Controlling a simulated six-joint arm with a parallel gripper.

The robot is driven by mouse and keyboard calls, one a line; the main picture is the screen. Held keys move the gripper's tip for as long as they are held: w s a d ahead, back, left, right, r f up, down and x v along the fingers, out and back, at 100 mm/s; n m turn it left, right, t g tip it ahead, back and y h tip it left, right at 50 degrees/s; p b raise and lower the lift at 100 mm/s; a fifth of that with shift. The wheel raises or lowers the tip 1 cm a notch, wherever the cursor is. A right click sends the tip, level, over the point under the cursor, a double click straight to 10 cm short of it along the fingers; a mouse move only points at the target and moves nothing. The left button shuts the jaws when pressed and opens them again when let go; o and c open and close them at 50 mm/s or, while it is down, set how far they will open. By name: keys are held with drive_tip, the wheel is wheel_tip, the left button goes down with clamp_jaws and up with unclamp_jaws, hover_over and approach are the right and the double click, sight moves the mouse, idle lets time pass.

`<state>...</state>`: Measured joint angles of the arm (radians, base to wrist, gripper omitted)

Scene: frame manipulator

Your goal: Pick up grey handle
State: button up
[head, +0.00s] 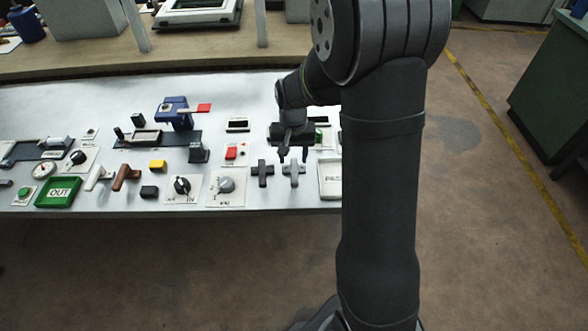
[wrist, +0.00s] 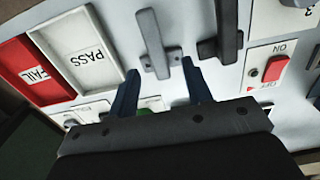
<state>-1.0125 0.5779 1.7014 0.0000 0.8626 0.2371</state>
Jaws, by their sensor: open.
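The grey handle (head: 293,171) is a light grey bar with a crosspiece, on the white panel near its front edge. In the wrist view the handle (wrist: 152,38) points down between the two fingertips. My gripper (head: 294,155) is open, just behind and above the handle in the head view. In the wrist view my gripper (wrist: 160,69) has its fingers spread with a gap on each side of the handle's near end. I cannot tell how high the fingertips are over the panel.
A dark handle (head: 262,173) stands close on the left; it also shows in the wrist view (wrist: 228,28). A PASS tray (wrist: 87,52) and a red FAIL tray (wrist: 30,78) lie on the other side. A red switch (wrist: 275,68) sits past the dark handle.

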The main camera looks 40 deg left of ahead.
sight(294, 169)
drive_tip(key=shift+s+d+f, duration=0.1)
drive_tip(key=shift+d+f, duration=0.05)
drive_tip(key=shift+f, duration=0.8)
drive_tip(key=shift+s+d+f, duration=0.1)
drive_tip(key=shift+f, duration=0.9)
drive_tip(key=shift+s+d+f, duration=0.1)
drive_tip(key=shift+d+f, duration=0.05)
drive_tip(key=shift+f, duration=0.8)
clamp_jaws()
